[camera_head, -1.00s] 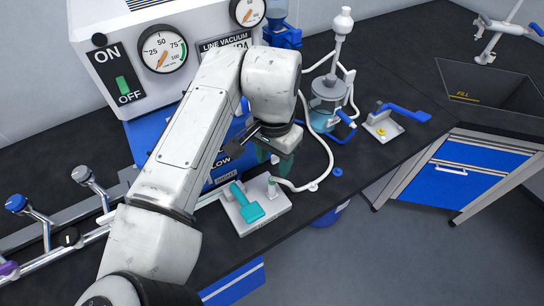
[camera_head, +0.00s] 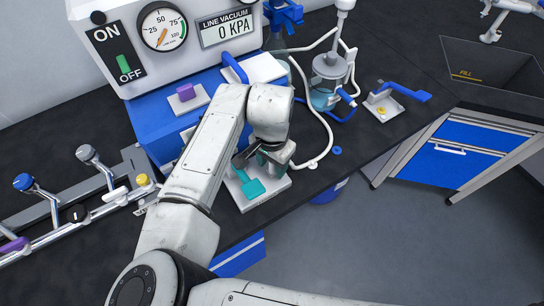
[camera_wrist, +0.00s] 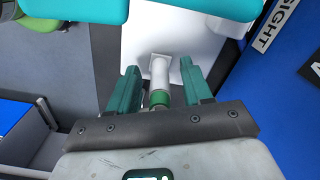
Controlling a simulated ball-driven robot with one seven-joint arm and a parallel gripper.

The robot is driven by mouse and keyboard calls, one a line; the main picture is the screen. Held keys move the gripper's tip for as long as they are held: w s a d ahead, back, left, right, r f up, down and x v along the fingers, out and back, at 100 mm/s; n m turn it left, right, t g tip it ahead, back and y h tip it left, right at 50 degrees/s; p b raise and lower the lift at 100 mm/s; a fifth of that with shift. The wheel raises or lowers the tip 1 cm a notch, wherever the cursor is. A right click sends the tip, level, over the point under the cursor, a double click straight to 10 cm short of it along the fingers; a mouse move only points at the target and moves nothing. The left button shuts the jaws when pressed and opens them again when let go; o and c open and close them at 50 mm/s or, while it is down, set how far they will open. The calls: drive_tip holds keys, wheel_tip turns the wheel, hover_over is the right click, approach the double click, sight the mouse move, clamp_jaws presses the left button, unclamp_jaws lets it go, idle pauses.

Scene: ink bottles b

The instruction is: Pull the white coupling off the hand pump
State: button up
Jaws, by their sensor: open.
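The hand pump (camera_head: 281,187) is a white base plate with a teal lever (camera_head: 252,186), near the bench's front edge. My gripper (camera_head: 270,163) is low over its back part and hides the fitting there in the head view. In the wrist view, the white coupling (camera_wrist: 160,68) appears as an upright-looking white cylinder with a green ring (camera_wrist: 160,98) at its near end. My open gripper (camera_wrist: 160,84) has one teal finger on each side of it, with visible gaps. The pump's teal lever (camera_wrist: 190,8) crosses the top of the wrist view.
A white hose (camera_head: 328,135) curves along the right of the pump. A blue-liquid flask (camera_head: 325,98) and a blue-handled valve plate (camera_head: 383,107) stand farther right. The blue-and-white vacuum console (camera_head: 160,118) is close behind. A rail with coloured valves (camera_head: 75,225) is at left.

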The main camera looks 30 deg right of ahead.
drive_tip(key=shift+c, duration=0.3)
clamp_jaws()
idle(0.5)
